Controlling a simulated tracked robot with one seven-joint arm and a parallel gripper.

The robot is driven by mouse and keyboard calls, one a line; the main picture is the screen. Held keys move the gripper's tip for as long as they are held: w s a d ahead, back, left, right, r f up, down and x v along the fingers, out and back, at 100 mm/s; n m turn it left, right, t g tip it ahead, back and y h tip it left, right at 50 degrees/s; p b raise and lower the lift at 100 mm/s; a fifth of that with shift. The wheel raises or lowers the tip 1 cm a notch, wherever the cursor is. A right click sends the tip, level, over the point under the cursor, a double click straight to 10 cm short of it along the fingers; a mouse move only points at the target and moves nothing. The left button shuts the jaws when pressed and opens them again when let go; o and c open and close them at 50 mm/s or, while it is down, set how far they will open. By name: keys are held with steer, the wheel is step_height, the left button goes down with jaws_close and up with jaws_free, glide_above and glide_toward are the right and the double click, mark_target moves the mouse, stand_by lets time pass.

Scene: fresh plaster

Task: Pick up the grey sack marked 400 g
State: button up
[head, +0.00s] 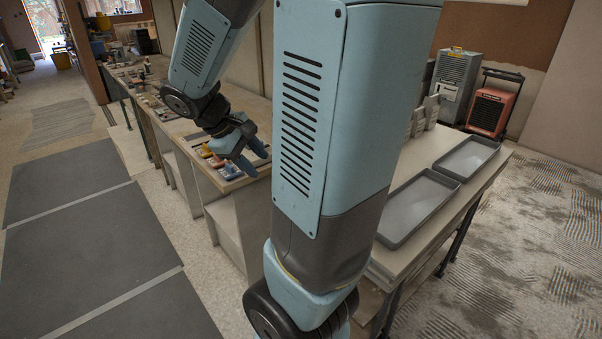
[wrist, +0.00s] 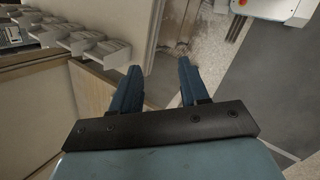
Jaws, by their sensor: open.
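My gripper (head: 251,160) is open in the head view, above the near end of a long bench. Its two blue fingers also show apart in the wrist view (wrist: 158,72), with nothing between them. Small coloured packs (head: 214,162) lie on the bench end beside and below my gripper, partly hidden by it. I cannot make out a grey sack marked 400 g in either view; no marking is legible, and my arm covers part of the bench.
Two grey trays, a near one (head: 418,207) and a far one (head: 467,158), rest on the right-hand bench. Behind them stand an orange heater (head: 491,108) and a grey machine (head: 456,80). Dark mats (head: 75,185) cover the open floor at left. Pale stacked pieces (wrist: 84,42) show in the wrist view.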

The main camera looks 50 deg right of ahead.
steer(key=w+d+f+n+h, duration=0.5)
steer(key=d+f+n+h, duration=0.15)
steer(key=d+f, duration=0.2)
steer(key=w+d+f+n+h, duration=0.55)
steer(key=d+f+n, duration=0.2)
steer(key=d, duration=0.25)
steer(key=shift+s+d+r, duration=0.1)
steer(key=shift+s+d, duration=0.15)
steer(key=shift+d, duration=1.95)
steer(key=shift+s+d+r, duration=0.1)
steer(key=shift+s+d, duration=0.2)
steer(key=shift+d, duration=1.95)
steer(key=shift+s+d+r, duration=0.1)
steer(key=shift+s+d, duration=0.15)
steer(key=shift+d, duration=1.95)
steer(key=shift+c, duration=0.3)
jaws_close()
